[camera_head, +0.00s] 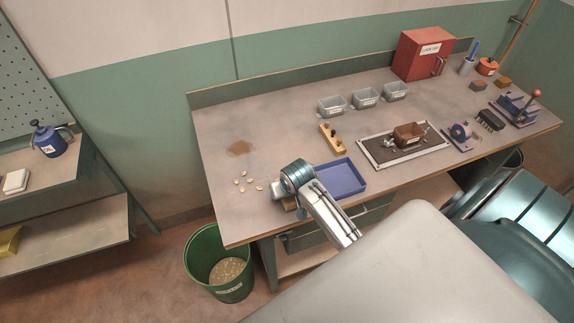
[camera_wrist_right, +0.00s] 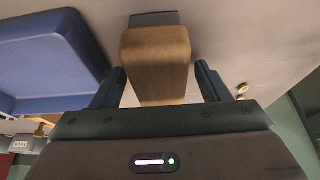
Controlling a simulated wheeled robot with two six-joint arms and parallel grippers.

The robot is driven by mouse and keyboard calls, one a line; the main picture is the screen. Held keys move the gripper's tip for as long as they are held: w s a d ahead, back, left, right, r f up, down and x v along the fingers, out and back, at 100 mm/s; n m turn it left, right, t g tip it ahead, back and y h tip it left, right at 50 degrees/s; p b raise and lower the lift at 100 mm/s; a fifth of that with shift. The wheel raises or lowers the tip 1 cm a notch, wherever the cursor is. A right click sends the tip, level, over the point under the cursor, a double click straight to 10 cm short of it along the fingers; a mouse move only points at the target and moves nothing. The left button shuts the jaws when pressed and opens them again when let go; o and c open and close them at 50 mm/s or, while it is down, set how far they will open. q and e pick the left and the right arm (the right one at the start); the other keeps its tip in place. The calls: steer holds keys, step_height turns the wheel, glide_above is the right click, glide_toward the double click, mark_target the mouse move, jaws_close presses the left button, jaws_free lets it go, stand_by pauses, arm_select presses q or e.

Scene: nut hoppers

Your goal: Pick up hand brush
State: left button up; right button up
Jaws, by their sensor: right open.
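The hand brush shows in the right wrist view as a wooden handle (camera_wrist_right: 157,62) with a dark grey part at its far end. My right gripper (camera_wrist_right: 161,82) is open, with one finger on each side of the wooden handle. Gaps show between the handle and both fingers. In the head view my right arm reaches over the front of the bench, beside the blue tray, and covers most of the brush; a small brown piece shows under the wrist. My left gripper is not in view.
A blue tray (camera_head: 341,179) lies close to the right of the wrist. Several small nuts (camera_head: 243,181) and a brown patch (camera_head: 240,147) lie to the left on the workbench (camera_head: 222,208). A green bin (camera_head: 205,256) stands below the bench's front left corner. Grey hoppers (camera_head: 331,107) stand further back.

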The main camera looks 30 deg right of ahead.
steer(key=shift+f, duration=0.25)
stand_by(0.4)
steer(key=c, duration=1.1)
steer(key=shift+c, duration=0.2)
steer(key=shift+r, duration=0.1)
